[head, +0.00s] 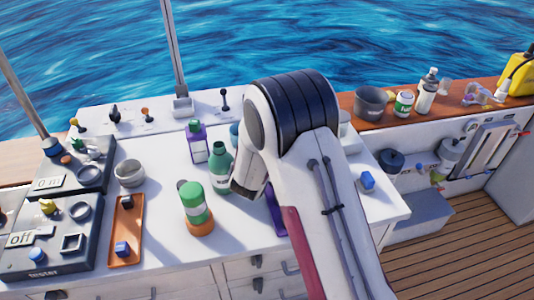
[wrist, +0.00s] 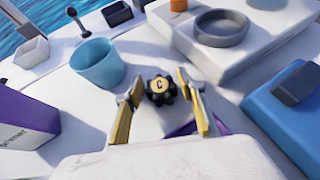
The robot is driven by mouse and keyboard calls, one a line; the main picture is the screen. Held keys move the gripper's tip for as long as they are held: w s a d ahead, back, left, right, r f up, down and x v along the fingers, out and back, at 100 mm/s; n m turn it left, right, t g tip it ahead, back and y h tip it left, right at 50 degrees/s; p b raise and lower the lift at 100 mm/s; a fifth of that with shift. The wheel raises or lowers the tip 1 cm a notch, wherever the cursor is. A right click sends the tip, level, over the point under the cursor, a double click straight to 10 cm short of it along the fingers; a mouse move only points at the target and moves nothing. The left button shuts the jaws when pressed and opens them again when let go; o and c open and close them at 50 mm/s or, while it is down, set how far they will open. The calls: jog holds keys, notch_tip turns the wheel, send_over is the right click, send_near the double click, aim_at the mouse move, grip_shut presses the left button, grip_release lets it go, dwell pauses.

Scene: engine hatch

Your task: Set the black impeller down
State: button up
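The black impeller (wrist: 160,88), a small toothed wheel with a gold centre marked "C", shows in the middle of the wrist view. It appears to sit on the white worktop (wrist: 85,98). My gripper (wrist: 160,80) has its two yellow-padded fingers on either side of the impeller, with a visible gap on each side, so it looks open and not clamped on it. In the head view my arm hides the impeller and the fingertips.
A light blue cup (wrist: 97,64) stands close left of the fingers. A white block with a grey ring (wrist: 221,28) is behind right; a blue box (wrist: 288,105) is at right. Green bottles (head: 194,203) and an orange tray (head: 124,232) stand left of my arm.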

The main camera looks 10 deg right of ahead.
jog(key=shift+r, duration=0.2)
dwell(0.3)
jog(key=shift+v, duration=6)
